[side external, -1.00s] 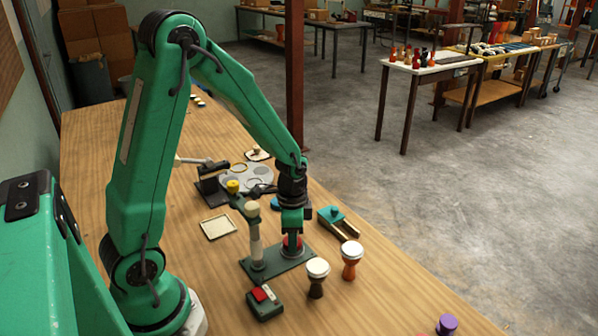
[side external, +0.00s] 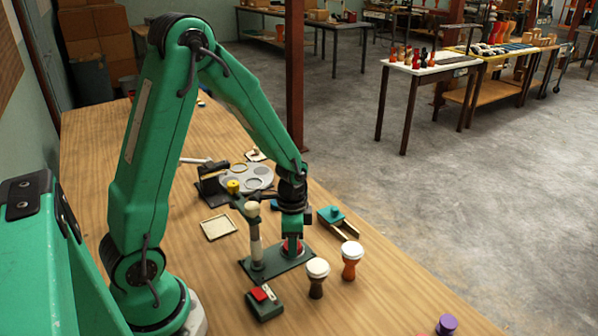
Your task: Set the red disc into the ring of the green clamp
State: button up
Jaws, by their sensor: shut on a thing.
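The green clamp (side external: 257,274) stands on the table, a dark green base plate with a pale upright post (side external: 255,240) at its left and a pale ring (side external: 302,254) at its right. My gripper (side external: 292,248) points straight down over the ring, its fingers shut on the red disc (side external: 300,247).
Two goblet drums, dark (side external: 317,277) and orange (side external: 351,259), stand close to the right. A green box with a red top (side external: 264,302) lies in front. A square tray (side external: 218,227), a grey disc plate (side external: 247,177) and a teal block (side external: 331,214) surround the clamp.

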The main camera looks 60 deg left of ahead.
jog(key=shift+f, duration=0.45)
jog(key=o, duration=0.9)
jog(key=shift+s, duration=0.1)
jog(key=shift+r, duration=0.15)
jog(key=shift+o, duration=0.2)
notch_tip(320, 180, up, 13)
jog(key=shift+r, duration=0.1)
jog(key=s+d+r+n+t, duration=0.5)
jog(key=s+r+n, duration=0.1)
jog(key=s+r, duration=0.4)
jog(key=shift+s+r+t, duration=0.3)
jog(key=shift+s+r, duration=0.1)
jog(key=shift+s, duration=0.1)
